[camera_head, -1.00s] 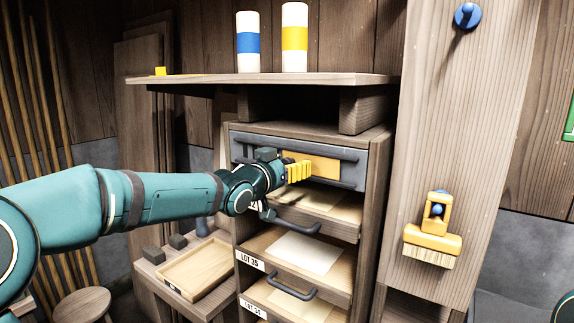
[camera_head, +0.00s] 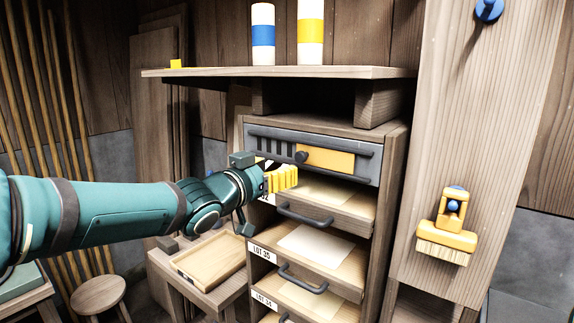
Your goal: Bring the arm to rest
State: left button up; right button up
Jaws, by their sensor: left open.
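My left arm comes in from the left, and my left gripper (camera_head: 270,178) is in front of the drawer cabinet, just below the left part of the grey top panel (camera_head: 365,165). Its yellow-padded finger shows, the jaws are open, and I see nothing held in them. The lower finger hangs dark near the upper drawer's handle; I cannot tell whether they touch. The grey panel has a long bar, a dark knob and a yellow plate (camera_head: 326,158). My right gripper is not in view.
Below are drawers with handles (camera_head: 303,278) and pale sheets (camera_head: 316,244). A wooden tray (camera_head: 212,262) lies on a low bench at left, near a round stool (camera_head: 98,293). Two banded cylinders (camera_head: 311,30) stand on the shelf. A yellow brush (camera_head: 447,230) hangs on the right post.

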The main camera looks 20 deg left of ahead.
pick_arm(q)
jog(key=shift+v, duration=0.8)
jog(key=d+f+n+g+y, duration=0.1)
jog(key=d+f+n+g, duration=0.15)
jog(key=f, duration=1.25)
jog(key=d+f+n+g, duration=0.2)
jog(key=f+g, duration=0.2)
jog(key=f, duration=1.2)
jog(key=s+d+f+g, duration=0.3)
jog(key=s+f+g, duration=0.1)
jog(key=s+f, duration=0.7)
jog(key=s+d+f+n+g+y, duration=0.1)
jog(key=s+f+g, duration=0.4)
jog(key=s+f, duration=0.6)
notch_tip(320, 180, down, 3)
jog(key=shift+s+d+r, duration=0.1)
jog(key=shift+s+d, duration=0.1)
jog(key=shift+d, duration=0.7)
